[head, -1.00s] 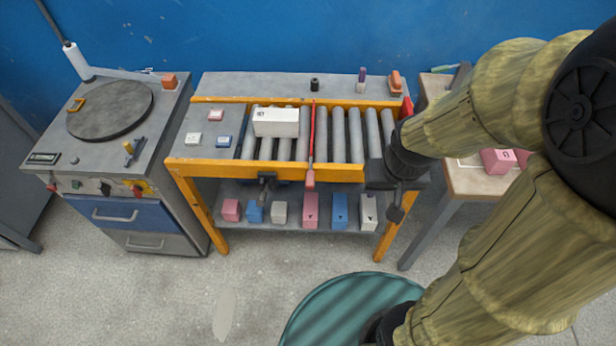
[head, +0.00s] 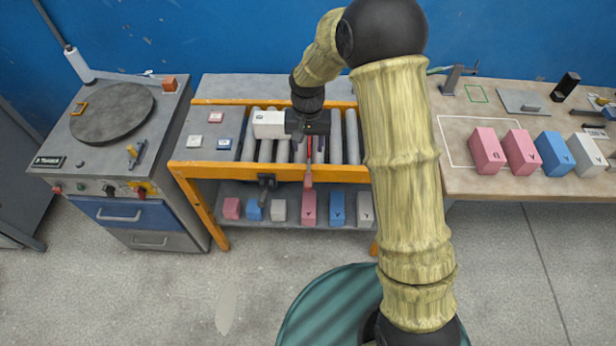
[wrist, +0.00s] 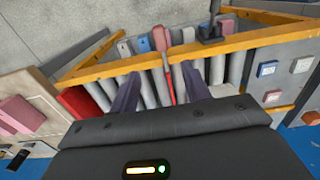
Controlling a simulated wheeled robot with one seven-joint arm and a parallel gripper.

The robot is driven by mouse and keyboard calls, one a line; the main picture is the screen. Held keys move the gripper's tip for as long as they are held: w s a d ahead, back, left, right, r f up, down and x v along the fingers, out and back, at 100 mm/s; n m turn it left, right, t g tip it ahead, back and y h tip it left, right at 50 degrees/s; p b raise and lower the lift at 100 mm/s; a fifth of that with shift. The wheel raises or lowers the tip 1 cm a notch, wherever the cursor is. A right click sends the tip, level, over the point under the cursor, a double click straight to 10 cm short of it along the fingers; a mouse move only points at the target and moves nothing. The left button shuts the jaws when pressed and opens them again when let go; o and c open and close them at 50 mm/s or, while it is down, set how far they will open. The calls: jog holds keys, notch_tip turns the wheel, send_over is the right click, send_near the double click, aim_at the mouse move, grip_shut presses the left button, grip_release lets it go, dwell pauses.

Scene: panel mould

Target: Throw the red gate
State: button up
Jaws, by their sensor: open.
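The red gate is a thin red bar (head: 308,150) lying across the roller conveyor, with a thicker red handle end (head: 308,177) over the front yellow rail. My gripper (head: 307,142) is above the rollers, fingers pointing down over the bar, and hides its rear part in the head view. In the wrist view the gate (wrist: 168,82) shows between the two dark, spread fingers of my gripper (wrist: 159,77). The fingers are open and hold nothing. I cannot tell whether they touch the bar.
A white box (head: 268,125) sits on the rollers just left of my gripper. The front yellow rail (head: 250,170) borders the conveyor, with several coloured blocks on the shelf below. A bench (head: 470,180) with blocks stands right, a turntable cabinet (head: 110,112) left.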

aim_at(308, 181)
dwell(0.3)
notch_tip(308, 181, down, 17)
jog(key=p, duration=0.3)
jog(key=shift+f, duration=0.2)
dwell(0.3)
grip_shut()
